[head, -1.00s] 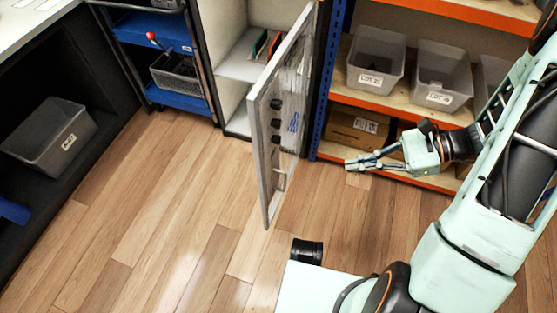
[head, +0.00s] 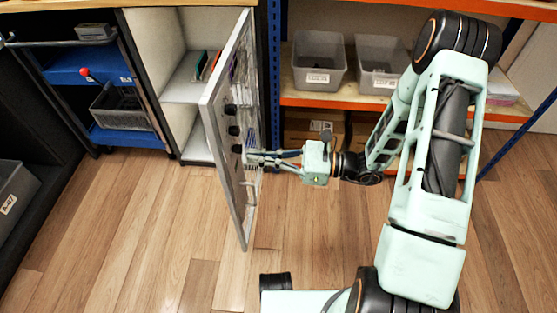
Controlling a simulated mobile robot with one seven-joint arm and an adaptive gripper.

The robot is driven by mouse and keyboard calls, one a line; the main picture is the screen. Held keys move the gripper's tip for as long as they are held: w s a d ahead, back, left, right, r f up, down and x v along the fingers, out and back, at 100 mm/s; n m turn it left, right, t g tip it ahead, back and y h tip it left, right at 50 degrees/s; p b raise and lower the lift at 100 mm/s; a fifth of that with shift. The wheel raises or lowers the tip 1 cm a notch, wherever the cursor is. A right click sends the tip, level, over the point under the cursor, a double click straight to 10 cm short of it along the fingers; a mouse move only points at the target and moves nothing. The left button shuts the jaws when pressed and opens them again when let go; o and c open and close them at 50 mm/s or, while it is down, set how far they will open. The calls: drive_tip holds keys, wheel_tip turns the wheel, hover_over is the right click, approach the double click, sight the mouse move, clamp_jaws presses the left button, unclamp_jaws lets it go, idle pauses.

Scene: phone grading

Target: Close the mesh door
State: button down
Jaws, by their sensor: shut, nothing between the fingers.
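The mesh door (head: 238,190) stands open, swung out from the front of a white cabinet (head: 188,140) and hinged at the cabinet's right side. It has a grey frame and several dark round knobs or fittings along its edge. My gripper (head: 248,158) is shut and empty, pointing left, with its fingertips at the door's right-hand face near mid-height. I cannot tell whether the fingertips touch the door. The cabinet's inside shows to the left of the door, with thin upright items (head: 205,65) on its upper shelf.
An orange-edged shelf rack (head: 335,100) with grey bins (head: 320,60) stands right of the cabinet, close behind my arm. A blue-shelved cart (head: 85,75) with a wire basket stands left of the cabinet. The wooden floor (head: 150,215) left of the door is clear.

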sight(227, 155)
drive_tip(key=shift+w+a+b, duration=0.15)
drive_tip(key=shift+a+b, duration=0.05)
drive_tip(key=shift+a, duration=0.95)
drive_tip(key=shift+w+a+b, duration=0.1)
drive_tip(key=shift+a+b, duration=0.1)
drive_tip(key=shift+a, duration=0.95)
drive_tip(key=shift+a, duration=0.15)
